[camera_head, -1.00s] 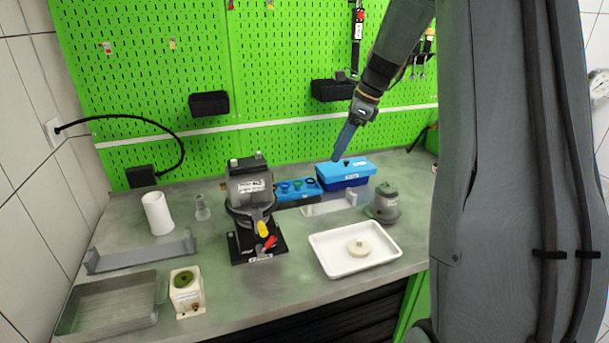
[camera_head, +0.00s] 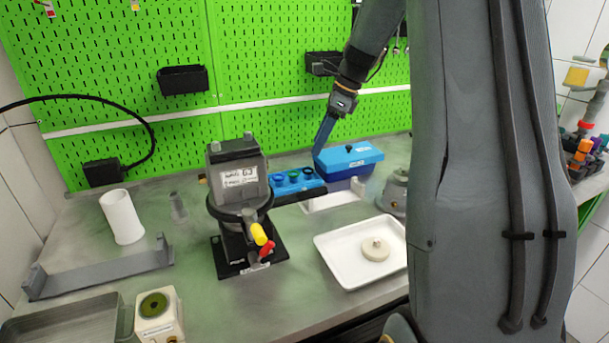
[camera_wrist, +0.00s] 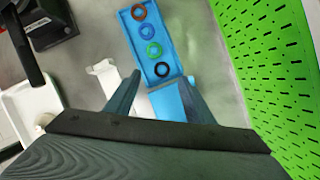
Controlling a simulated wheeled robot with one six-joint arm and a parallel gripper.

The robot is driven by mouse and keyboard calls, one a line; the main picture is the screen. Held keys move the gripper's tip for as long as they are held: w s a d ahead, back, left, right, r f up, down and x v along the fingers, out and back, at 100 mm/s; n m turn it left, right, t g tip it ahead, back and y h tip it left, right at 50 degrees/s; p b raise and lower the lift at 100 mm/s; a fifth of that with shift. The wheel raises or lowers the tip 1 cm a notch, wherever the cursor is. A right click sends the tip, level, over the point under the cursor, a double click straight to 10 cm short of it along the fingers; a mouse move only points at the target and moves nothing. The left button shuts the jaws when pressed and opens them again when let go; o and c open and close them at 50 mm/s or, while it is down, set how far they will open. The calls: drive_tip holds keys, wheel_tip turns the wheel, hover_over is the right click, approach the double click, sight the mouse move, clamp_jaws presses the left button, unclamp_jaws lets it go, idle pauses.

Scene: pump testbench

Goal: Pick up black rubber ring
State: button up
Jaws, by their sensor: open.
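The black rubber ring (camera_wrist: 161,69) lies at the near end of a blue tray (camera_wrist: 143,52) in the wrist view, in a row with a green ring (camera_wrist: 153,49), a blue ring (camera_wrist: 147,31) and a brown ring (camera_wrist: 138,12). My gripper (camera_wrist: 159,78) is open and empty, its two fingertips on either side of the tray's near end in the picture. I cannot tell its height above the ring. In the head view, the black ring (camera_head: 308,171) is at the tray's right end, and my gripper (camera_head: 318,150) is just above and right of it.
A blue lidded box (camera_head: 348,157) stands right beside the ring tray. A pump on a black base (camera_head: 240,200) stands to its left. A white tray (camera_head: 335,262) with a round pale part (camera_head: 375,249) is in front. The green pegboard (camera_head: 260,60) rises behind.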

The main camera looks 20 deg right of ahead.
sight(306, 171)
drive_tip(key=shift+d+p+x, duration=0.15)
drive_tip(key=shift+p+x, duration=0.4)
drive_tip(key=shift+x, duration=1.4)
drive_tip(key=shift+d+p+x, duration=0.2)
drive_tip(key=shift+p+x, duration=0.35)
drive_tip(key=shift+x, duration=1.45)
drive_tip(key=shift+w+f, duration=0.1)
drive_tip(key=shift+c, duration=0.5)
drive_tip(key=c, duration=1)
